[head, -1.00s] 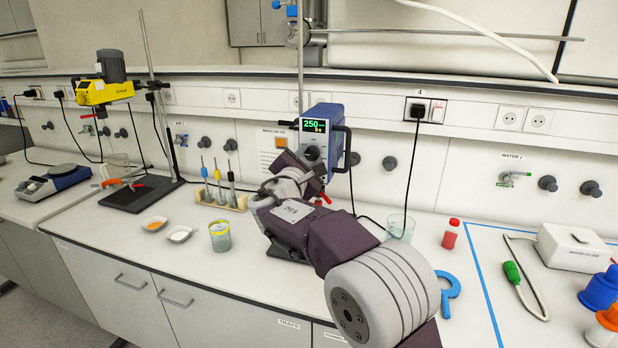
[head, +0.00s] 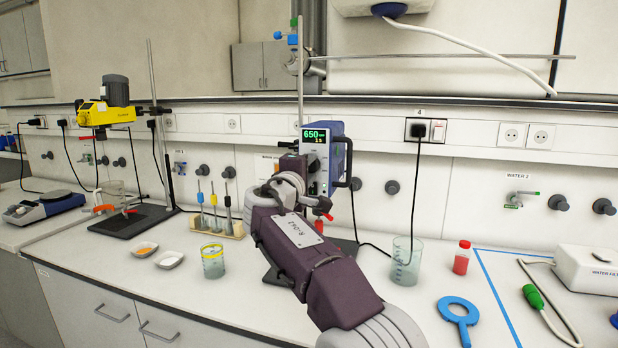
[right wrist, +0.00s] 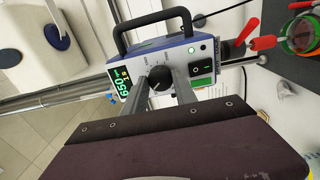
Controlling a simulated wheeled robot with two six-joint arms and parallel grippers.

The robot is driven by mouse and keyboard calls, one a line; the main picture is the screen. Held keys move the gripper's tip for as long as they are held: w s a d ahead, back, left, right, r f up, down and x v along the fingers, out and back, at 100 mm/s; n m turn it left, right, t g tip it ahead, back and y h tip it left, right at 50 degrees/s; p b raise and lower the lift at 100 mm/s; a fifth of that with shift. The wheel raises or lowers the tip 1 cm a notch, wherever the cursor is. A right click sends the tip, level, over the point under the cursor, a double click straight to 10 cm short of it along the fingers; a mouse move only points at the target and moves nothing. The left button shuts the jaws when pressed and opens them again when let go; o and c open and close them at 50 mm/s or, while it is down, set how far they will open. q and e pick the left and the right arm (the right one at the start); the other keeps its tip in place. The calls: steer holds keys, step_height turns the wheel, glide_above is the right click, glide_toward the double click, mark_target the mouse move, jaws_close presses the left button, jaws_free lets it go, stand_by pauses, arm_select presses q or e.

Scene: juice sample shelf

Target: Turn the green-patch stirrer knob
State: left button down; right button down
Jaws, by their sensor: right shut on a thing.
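The blue stirrer unit (head: 338,160) is clamped on an upright rod above the bench. Its display (head: 315,136) reads 650 in green. In the right wrist view the black knob (right wrist: 159,78) sits on the unit's pale front, with a green patch (right wrist: 203,83) on the same front. My right gripper (right wrist: 168,80) has its two grey fingers on either side of the knob, shut on it. In the head view my right gripper (head: 306,174) is at the unit's front and largely hides the knob. My left gripper is not in view.
A glass beaker (head: 406,262), a red-capped bottle (head: 462,258) and a blue ring-shaped tool (head: 458,318) stand or lie right of my arm. A yellow-banded jar (head: 212,262) and a rack of pipettes (head: 222,226) are to the left. A black cable hangs from the wall socket.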

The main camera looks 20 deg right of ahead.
steer(key=shift+f+m, duration=0.1)
steer(key=shift+m, duration=0.6)
steer(key=shift+b, duration=0.35)
steer(key=c, duration=1)
jaws_free()
steer(key=shift+s+a, duration=0.15)
steer(key=shift+s, duration=0.1)
steer(key=b+v, duration=0.3)
steer(key=v, duration=0.5)
steer(key=shift+s, duration=0.2)
